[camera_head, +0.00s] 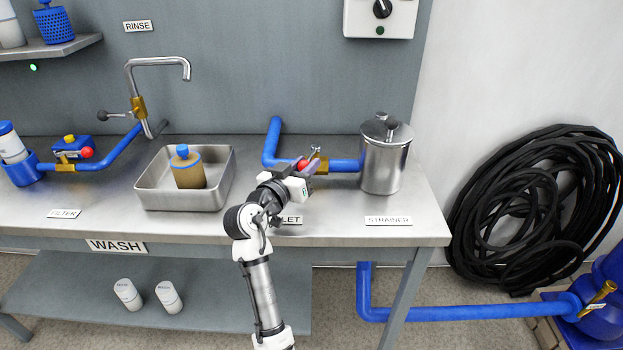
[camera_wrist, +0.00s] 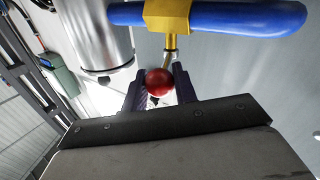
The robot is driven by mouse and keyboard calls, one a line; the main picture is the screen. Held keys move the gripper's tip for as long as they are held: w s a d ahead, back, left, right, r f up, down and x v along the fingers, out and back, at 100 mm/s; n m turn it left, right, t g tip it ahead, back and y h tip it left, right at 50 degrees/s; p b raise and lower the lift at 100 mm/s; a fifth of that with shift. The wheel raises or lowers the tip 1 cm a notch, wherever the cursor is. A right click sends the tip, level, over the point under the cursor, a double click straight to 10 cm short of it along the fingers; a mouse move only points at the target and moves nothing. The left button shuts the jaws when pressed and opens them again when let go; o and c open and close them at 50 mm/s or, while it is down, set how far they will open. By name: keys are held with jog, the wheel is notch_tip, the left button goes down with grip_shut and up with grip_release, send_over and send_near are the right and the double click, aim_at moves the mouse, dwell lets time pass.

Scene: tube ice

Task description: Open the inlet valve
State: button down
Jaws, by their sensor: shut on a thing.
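The inlet valve has a brass body (camera_head: 321,164) set in a blue pipe (camera_head: 345,166) at the back right of the bench. Its lever ends in a red ball knob (camera_head: 303,164). In the wrist view the red knob (camera_wrist: 159,81) sits between my fingers, with the brass body (camera_wrist: 168,14) just above it. My gripper (camera_head: 309,167) is shut on the knob. The lever's angle against the pipe is hard to tell, as my gripper partly covers it. The label in front is partly hidden by my arm and reads "LET".
A steel strainer pot (camera_head: 386,160) stands close to the right of the valve. A steel basin (camera_head: 222,178) holding a blue-capped filter (camera_head: 188,168) is to the left. Another valve with a red knob (camera_head: 87,152) is at the far left. A tap (camera_head: 131,80) stands behind the basin.

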jog(key=shift+w+a+m+g+h+b, duration=0.35)
jog(key=shift+a+m+g+h+b, duration=0.25)
jog(key=shift+m+g+h+b, duration=0.35)
jog(key=shift+w+a+m+g+h+b, duration=0.35)
jog(key=shift+a+m+g+h+b, duration=0.3)
jog(key=shift+m+g+h, duration=0.3)
jog(key=shift+w+a+m+g+h+b, duration=0.35)
jog(key=shift+a+m+g+h+b, duration=0.3)
jog(key=shift+g+h+b, duration=0.35)
jog(key=shift+d, duration=0.1)
jog(key=c, duration=1.1)
grip_release()
jog(key=shift+c, duration=0.2)
jog(key=b+v, duration=0.1)
jog(key=v, duration=1.2)
jog(key=shift+s+a, duration=0.2)
jog(key=shift+a, duration=0.15)
jog(key=shift+f, duration=0.15)
